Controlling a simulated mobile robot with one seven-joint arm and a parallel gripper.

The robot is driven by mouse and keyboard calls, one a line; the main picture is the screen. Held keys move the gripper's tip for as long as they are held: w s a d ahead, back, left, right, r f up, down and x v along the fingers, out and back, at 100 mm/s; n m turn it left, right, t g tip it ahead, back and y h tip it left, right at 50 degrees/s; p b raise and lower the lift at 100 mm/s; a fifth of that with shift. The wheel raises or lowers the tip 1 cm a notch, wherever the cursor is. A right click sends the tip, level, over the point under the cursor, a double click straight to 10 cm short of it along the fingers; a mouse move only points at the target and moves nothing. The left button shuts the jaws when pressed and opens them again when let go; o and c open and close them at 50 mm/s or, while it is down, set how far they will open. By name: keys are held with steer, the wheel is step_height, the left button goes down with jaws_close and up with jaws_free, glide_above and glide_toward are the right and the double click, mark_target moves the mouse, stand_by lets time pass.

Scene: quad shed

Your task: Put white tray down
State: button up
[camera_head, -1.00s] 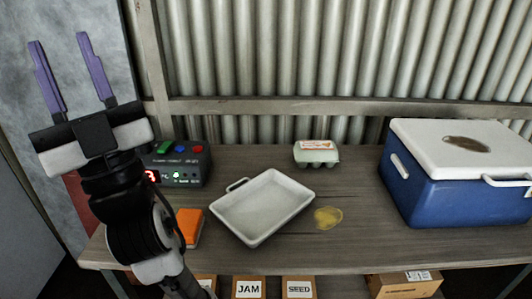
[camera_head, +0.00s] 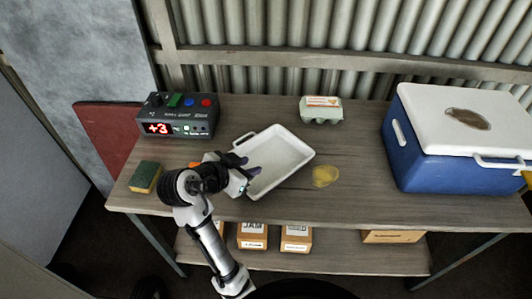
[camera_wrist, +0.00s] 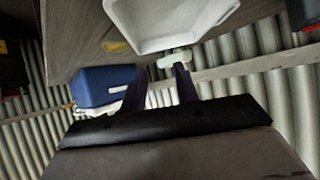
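The white tray (camera_head: 288,158) is a shallow rectangular dish with a thin handle at its upper left. It appears to rest flat on the wooden bench, empty, in the head view. My gripper (camera_head: 249,166) is at the tray's left end, its purple fingers over or beside the near-left rim; contact cannot be told. The fingers are spread apart with nothing seen between them. In the wrist view the tray (camera_wrist: 160,28) shows at the top, beyond the tips of my gripper (camera_wrist: 160,80). My arm hides part of the tray's left side.
The bench (camera_head: 350,140) holds a control box (camera_head: 178,118) at the back left, a sponge (camera_head: 145,177) at the left and an orange item (camera_head: 195,164) mostly behind my arm. An egg carton (camera_head: 321,110) stands behind the tray. A yellow stain (camera_head: 325,176) and blue cooler (camera_head: 445,150) are right.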

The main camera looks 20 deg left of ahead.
mark_target(273, 185)
steer(key=d+f, duration=0.1)
steer(key=s+d+f+m+g+h, duration=0.1)
steer(key=shift+s+d+g+b, duration=0.2)
steer(key=shift+d+g+b, duration=0.1)
steer(key=shift+d+b, duration=0.05)
steer(key=b+x, duration=0.1)
steer(key=x, duration=0.6)
steer(key=shift+w+d, duration=0.2)
steer(key=shift+r+p+x, duration=0.25)
steer(key=shift+p+x, duration=0.5)
steer(key=shift+x, duration=2.15)
steer(key=shift+w+d, duration=0.1)
steer(key=shift+d, duration=0.05)
jaws_close()
